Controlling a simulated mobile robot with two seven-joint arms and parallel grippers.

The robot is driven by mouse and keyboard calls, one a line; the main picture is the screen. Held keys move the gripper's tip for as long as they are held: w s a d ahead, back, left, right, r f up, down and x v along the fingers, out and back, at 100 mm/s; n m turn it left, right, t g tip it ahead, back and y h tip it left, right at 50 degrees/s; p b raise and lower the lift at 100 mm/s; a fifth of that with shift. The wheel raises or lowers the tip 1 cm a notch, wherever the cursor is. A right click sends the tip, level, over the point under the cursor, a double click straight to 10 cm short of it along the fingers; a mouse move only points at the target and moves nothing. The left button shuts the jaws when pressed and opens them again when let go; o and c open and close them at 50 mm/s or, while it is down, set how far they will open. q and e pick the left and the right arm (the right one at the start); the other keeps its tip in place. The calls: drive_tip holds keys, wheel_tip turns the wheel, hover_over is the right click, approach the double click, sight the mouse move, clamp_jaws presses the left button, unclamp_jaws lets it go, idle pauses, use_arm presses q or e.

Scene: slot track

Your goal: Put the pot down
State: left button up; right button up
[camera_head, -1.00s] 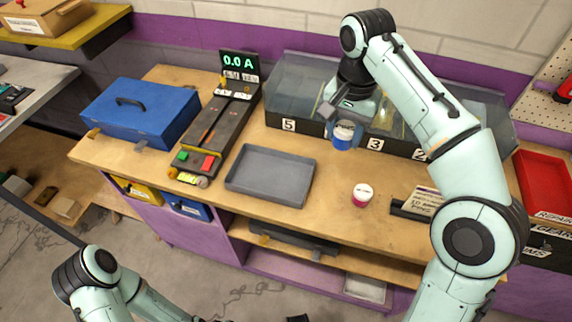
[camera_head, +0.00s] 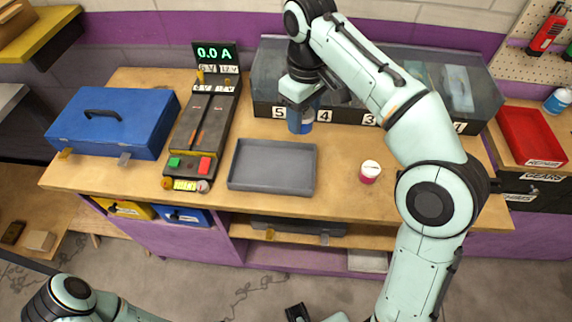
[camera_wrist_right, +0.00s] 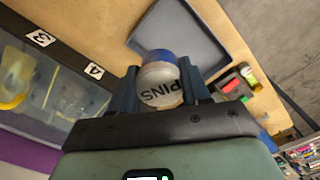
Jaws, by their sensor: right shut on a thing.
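My right gripper (camera_head: 304,106) is shut on a small blue pot (camera_head: 300,124), held above the workbench, in front of the bins marked 5 and 4 and behind the grey tray. In the right wrist view the pot (camera_wrist_right: 161,82) sits between the two dark fingers (camera_wrist_right: 160,90), its pale end marked PINS towards the camera. The grey tray (camera_head: 272,188) lies flat and empty on the bench. My left arm shows at the lower left; a dark part at the bottom edge may be its gripper, but its jaws cannot be made out.
A pink pot with a white lid (camera_head: 370,171) stands right of the tray. A black slot track (camera_head: 207,128) with an ammeter display (camera_head: 216,53) and a blue toolbox (camera_head: 115,123) are on the left. A red tray (camera_head: 531,137) is at far right. Clear bench lies around the grey tray.

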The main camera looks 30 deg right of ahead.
sight(303, 131)
wheel_tip(303, 131, down, 12)
drive_tip(key=b, duration=0.3)
drive_tip(key=shift+s, duration=0.1)
use_arm(q)
drive_tip(key=shift+s+f+b, duration=0.2)
drive_tip(key=shift+s+f, duration=0.15)
drive_tip(key=shift+f, duration=0.5)
drive_tip(key=shift+s+f+b, duration=0.2)
drive_tip(key=shift+s+f, duration=0.1)
drive_tip(key=shift+f, duration=0.6)
drive_tip(key=shift+s+f+b, duration=0.2)
drive_tip(key=shift+s+f, duration=0.15)
drive_tip(key=shift+f, duration=0.5)
use_arm(e)
drive_tip(key=shift+f, duration=2.4)
drive_tip(key=shift+f, duration=0.2)
drive_tip(key=o, duration=0.8)
use_arm(q)
drive_tip(key=r+p, duration=0.1)
drive_tip(key=w+r+p, duration=0.1)
drive_tip(key=r+p, duration=0.1)
drive_tip(key=shift+r, duration=0.1)
use_arm(e)
wheel_tip(303, 131, up, 12)
drive_tip(key=shift+r, duration=0.25)
